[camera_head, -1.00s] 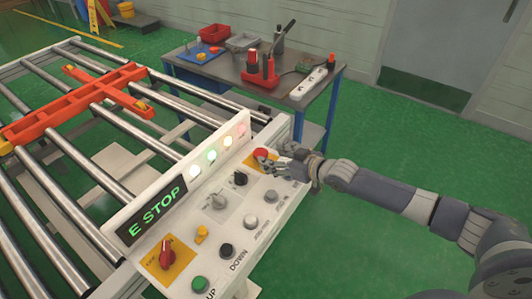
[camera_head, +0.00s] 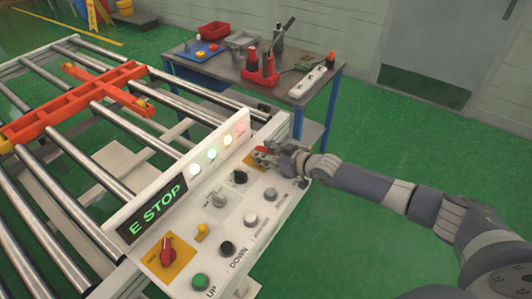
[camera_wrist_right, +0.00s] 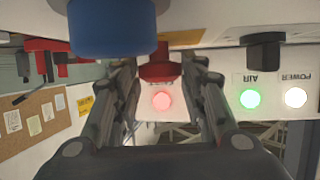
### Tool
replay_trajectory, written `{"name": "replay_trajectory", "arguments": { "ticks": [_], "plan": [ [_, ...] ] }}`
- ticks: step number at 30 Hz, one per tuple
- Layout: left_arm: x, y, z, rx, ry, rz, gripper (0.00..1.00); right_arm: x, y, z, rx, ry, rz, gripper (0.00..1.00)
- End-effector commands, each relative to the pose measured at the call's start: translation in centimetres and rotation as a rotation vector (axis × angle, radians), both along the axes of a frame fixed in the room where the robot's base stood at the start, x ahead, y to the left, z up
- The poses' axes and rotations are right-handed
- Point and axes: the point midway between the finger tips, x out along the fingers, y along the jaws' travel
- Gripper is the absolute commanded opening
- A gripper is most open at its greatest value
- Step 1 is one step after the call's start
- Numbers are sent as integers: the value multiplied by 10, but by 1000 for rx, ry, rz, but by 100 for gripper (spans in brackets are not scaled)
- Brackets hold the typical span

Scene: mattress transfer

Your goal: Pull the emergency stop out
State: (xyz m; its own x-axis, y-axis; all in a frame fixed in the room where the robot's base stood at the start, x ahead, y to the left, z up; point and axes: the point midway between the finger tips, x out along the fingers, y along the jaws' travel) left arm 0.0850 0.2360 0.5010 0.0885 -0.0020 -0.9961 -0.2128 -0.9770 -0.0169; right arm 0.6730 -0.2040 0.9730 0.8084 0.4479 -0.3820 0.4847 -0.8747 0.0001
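The emergency stop is a red mushroom button (camera_head: 261,149) on a yellow plate at the far end of the white control panel (camera_head: 215,262). My right gripper (camera_head: 263,156) is at this button, with its fingers on either side of it and partly hiding it. In the right wrist view, the red button (camera_wrist_right: 160,66) sits between the two fingers (camera_wrist_right: 162,72), which look open with narrow gaps; contact is not clear. The panel's display (camera_head: 157,213) reads E STOP in green. My left gripper is out of view.
A red rotary switch (camera_head: 168,251) on a yellow plate, a black knob (camera_head: 240,176) and several push buttons are on the panel. A roller conveyor (camera_head: 62,200) with an orange frame (camera_head: 75,104) lies left. A tool table (camera_head: 225,70) stands behind.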

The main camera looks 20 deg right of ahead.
Motion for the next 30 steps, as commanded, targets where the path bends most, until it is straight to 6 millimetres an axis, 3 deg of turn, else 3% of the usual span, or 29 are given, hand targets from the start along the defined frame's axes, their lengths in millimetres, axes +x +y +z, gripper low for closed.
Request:
{"name": "replay_trajectory", "arguments": {
  "ticks": [8,15,16,18,30],
  "plan": [
    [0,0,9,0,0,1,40,0,0,20,2,-1,0,0],
    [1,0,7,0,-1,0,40,1,0,21,3,-4,-1,0],
    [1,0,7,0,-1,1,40,1,0,21,2,-5,-1,43],
    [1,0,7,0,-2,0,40,1,0,21,3,-5,0,59],
    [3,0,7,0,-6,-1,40,-2,-1,19,0,0,0,60]
  ]
}}
